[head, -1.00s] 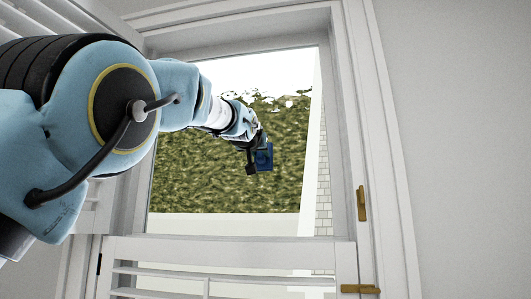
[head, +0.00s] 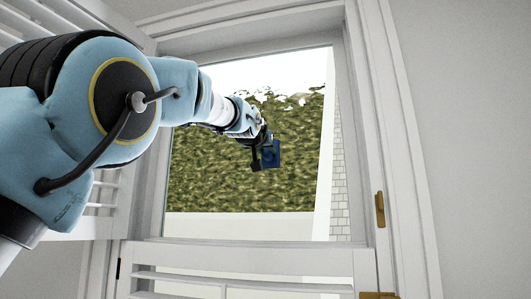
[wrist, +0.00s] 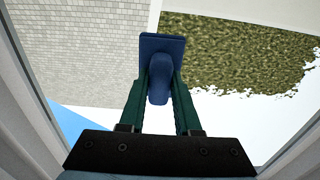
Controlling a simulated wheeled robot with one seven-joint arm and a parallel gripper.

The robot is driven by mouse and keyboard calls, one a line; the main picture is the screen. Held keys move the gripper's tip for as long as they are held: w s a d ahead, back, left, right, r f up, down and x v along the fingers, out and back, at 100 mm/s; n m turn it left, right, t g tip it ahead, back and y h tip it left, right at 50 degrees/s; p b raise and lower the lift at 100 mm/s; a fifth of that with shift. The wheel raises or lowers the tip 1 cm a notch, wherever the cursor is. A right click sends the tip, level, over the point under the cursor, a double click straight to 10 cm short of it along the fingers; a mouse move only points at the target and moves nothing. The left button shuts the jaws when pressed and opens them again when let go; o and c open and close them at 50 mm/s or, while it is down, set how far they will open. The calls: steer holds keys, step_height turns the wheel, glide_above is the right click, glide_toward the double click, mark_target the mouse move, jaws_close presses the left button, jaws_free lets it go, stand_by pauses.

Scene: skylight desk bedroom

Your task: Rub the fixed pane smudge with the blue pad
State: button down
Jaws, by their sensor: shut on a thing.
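My gripper (wrist: 160,95) is shut on the blue pad (wrist: 162,44), holding it by its rounded grip between two dark green fingers in the wrist view. In the head view the blue pad (head: 271,154) is at the end of my outstretched arm, in front of the window pane (head: 215,180). I cannot tell whether the pad touches the glass. No smudge can be made out on the pane in either view; it may be hidden or too faint.
A white window frame (head: 352,160) surrounds the pane. White louvred shutters (head: 245,270) stand below and at the left. Brass fittings (head: 380,209) are on the right side of the frame. A hedge and a pale brick wall (head: 340,190) lie outside.

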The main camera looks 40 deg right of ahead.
steer(key=shift+s+d+f+b, duration=0.1)
steer(key=shift+s+d+b, duration=0.15)
steer(key=shift+s+d, duration=0.5)
steer(key=shift+s+d+b, duration=0.2)
steer(key=shift+s+d, duration=0.2)
steer(key=shift+s, duration=0.55)
steer(key=shift+s+d+f+b, duration=0.1)
steer(key=shift+s+d+b, duration=0.15)
steer(key=shift+s+d, duration=1.85)
steer(key=shift+s, duration=1.15)
steer(key=shift+w+a+r+b, duration=0.1)
steer(key=shift+w+a+b, duration=0.2)
steer(key=shift+w+a, duration=0.5)
steer(key=shift+w+a+r+b, duration=0.1)
steer(key=shift+w+a+b, duration=0.3)
steer(key=shift+w, duration=0.55)
steer(key=shift+w+a+p, duration=0.15)
steer(key=shift+w+a, duration=0.55)
steer(key=shift+w, duration=0.4)
steer(key=shift+w+a+p, duration=0.2)
steer(key=shift+w+a, duration=0.5)
steer(key=shift+w, duration=0.45)
steer(key=shift+w+a+p, duration=0.15)
steer(key=shift+w+a, duration=0.55)
steer(key=shift+w, duration=0.4)
